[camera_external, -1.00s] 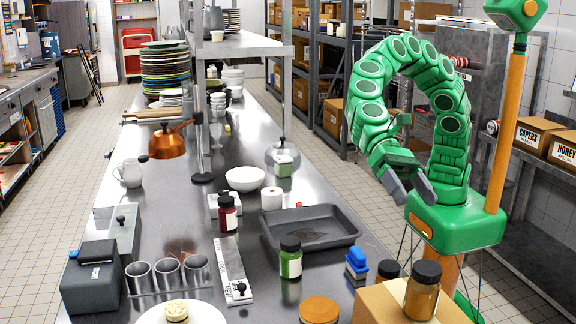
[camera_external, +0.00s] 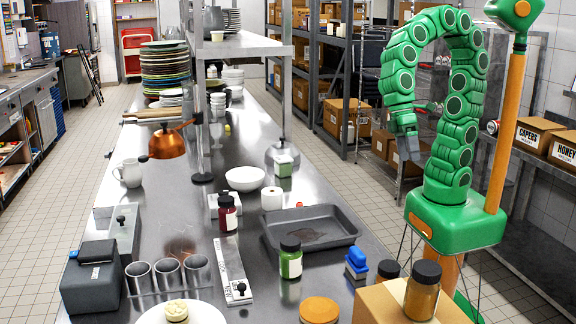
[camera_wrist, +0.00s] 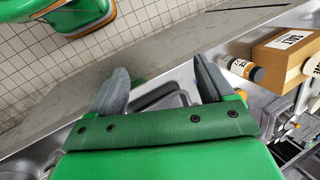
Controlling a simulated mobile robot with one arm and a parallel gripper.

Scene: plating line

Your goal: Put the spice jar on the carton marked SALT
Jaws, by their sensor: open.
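A jar with a black lid and orange-brown contents (camera_external: 423,295) is at the lower right of the external view. It overlaps a brown carton (camera_external: 366,306); I cannot tell whether it stands on it or in front. In the wrist view, a similar jar (camera_wrist: 245,70) with a white label shows right against the edge of a carton marked SALT (camera_wrist: 285,42). My gripper (camera_external: 407,172) hangs well above and behind the jar. The wrist view shows its two fingers (camera_wrist: 162,85) spread, with nothing held between them.
A dark baking tray (camera_external: 310,228), a green jar (camera_external: 290,260), a red jar (camera_external: 227,214) and a blue-topped container (camera_external: 356,262) stand on the steel counter. Cartons marked CAPERS (camera_external: 538,137) and HONEY (camera_external: 563,151) sit on the right shelf. A pole (camera_external: 507,130) rises beside my arm.

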